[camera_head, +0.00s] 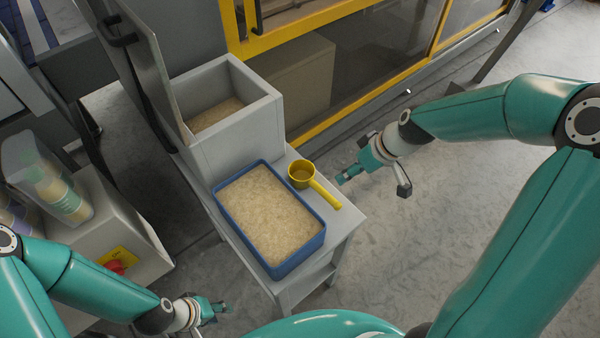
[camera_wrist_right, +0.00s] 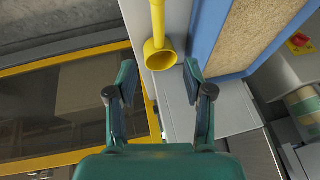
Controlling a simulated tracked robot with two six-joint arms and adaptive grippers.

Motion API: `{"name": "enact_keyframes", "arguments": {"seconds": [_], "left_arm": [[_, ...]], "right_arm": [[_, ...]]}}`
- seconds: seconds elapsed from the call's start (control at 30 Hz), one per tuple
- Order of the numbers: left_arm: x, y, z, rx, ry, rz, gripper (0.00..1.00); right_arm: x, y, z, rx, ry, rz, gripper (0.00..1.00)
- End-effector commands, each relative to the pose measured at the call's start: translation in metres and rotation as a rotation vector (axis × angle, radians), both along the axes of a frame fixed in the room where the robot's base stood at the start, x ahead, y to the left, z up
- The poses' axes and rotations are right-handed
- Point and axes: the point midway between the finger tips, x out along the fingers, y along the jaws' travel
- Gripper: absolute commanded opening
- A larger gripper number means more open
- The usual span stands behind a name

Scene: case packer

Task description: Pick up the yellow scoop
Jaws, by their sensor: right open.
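The yellow scoop (camera_head: 302,175) lies on the grey stand beside the blue tray, its handle pointing to the lower right in the head view. In the right wrist view the scoop's cup (camera_wrist_right: 158,56) shows just beyond and between the fingertips, with its handle running up out of the frame. My right gripper (camera_head: 342,178) is open and empty, to the right of the scoop and apart from it; its two fingers (camera_wrist_right: 158,80) frame the cup in the wrist view. My left gripper (camera_head: 226,308) is at the bottom left, away from the scoop; its jaws are too small to read.
The blue tray (camera_head: 317,241) of pale granules fills most of the grey stand (camera_head: 345,222). A grey open bin (camera_head: 262,112) with granules stands behind it. A yellow-framed machine (camera_head: 330,122) is at the back. Stacked clear cups (camera_head: 45,180) stand at left. Floor at right is clear.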

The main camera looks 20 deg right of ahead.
Motion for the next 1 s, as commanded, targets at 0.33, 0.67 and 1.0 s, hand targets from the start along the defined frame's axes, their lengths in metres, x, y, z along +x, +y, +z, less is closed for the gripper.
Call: {"name": "enact_keyframes", "arguments": {"seconds": [0.33, 0.67, 1.0], "left_arm": [[-0.001, 0.000, 0.004, 0.000, 0.001, 0.000, 0.40], [0.000, 0.000, 0.002, 0.000, 0.001, 0.000, 0.40], [0.000, 0.000, 0.000, 0.000, 0.001, 0.000, 0.40]], "right_arm": [[0.019, 0.020, -0.063, 0.003, 0.007, -0.002, 0.52], [0.032, 0.030, -0.099, 0.000, 0.002, -0.004, 0.52], [0.045, 0.041, -0.135, 0.001, 0.003, -0.003, 0.52]]}}
